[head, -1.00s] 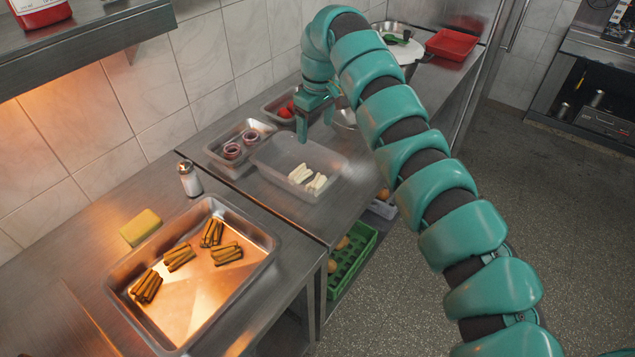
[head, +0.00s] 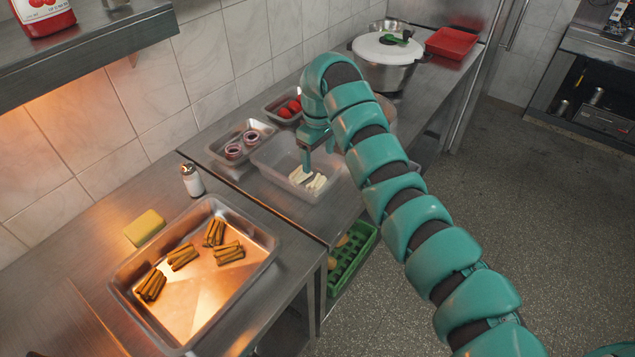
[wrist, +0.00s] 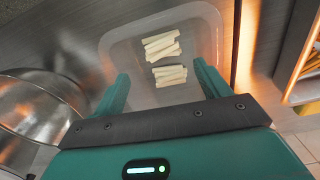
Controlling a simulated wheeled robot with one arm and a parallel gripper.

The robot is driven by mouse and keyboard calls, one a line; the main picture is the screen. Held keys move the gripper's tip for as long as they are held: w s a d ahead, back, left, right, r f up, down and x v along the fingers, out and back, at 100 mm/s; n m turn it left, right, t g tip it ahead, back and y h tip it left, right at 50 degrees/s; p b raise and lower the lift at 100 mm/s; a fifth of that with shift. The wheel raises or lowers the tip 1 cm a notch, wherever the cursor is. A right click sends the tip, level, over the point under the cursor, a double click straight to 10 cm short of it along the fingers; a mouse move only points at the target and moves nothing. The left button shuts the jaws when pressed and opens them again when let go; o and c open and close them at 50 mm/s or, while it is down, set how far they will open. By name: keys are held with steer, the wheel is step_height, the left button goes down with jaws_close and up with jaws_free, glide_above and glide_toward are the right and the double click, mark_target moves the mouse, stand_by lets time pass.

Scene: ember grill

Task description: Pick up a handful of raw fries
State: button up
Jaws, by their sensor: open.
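Two small bundles of pale raw fries (head: 308,180) lie in a clear plastic container (head: 272,179) on the steel counter. The wrist view shows the two bundles, one farther bundle (wrist: 161,46) and one nearer bundle (wrist: 170,75), inside the container (wrist: 207,34). My gripper (head: 306,168) is over the container, close to the raw fries. In the wrist view my gripper (wrist: 160,82) is open, with its two fingers either side of the nearer bundle's line and nothing between them held. I cannot tell the exact height of the fingertips above the fries.
A steel tray (head: 262,262) with several browned fry bundles stands at the front left, beside a yellow sponge (head: 145,228) and a shaker (head: 192,180). Trays with onion rings (head: 234,151) and tomatoes (head: 290,108) sit behind the container. A lidded pot (head: 385,68) stands farther back.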

mark_target(316, 179)
steer(key=shift+f+p, duration=0.55)
steer(key=shift+f, duration=1.45)
steer(key=shift+a+f+p, duration=0.15)
steer(key=shift+f+p, duration=0.15)
steer(key=shift+p, duration=0.05)
steer(key=shift+w+a+f+p, duration=0.1)
steer(key=shift+f+p, duration=0.45)
steer(key=shift+f, duration=0.6)
steer(key=shift+w+a+f+p, duration=0.1)
steer(key=shift+f+p, duration=0.4)
steer(key=shift+f, duration=0.6)
steer(key=shift+s, duration=0.1)
steer(key=c, duration=0.7)
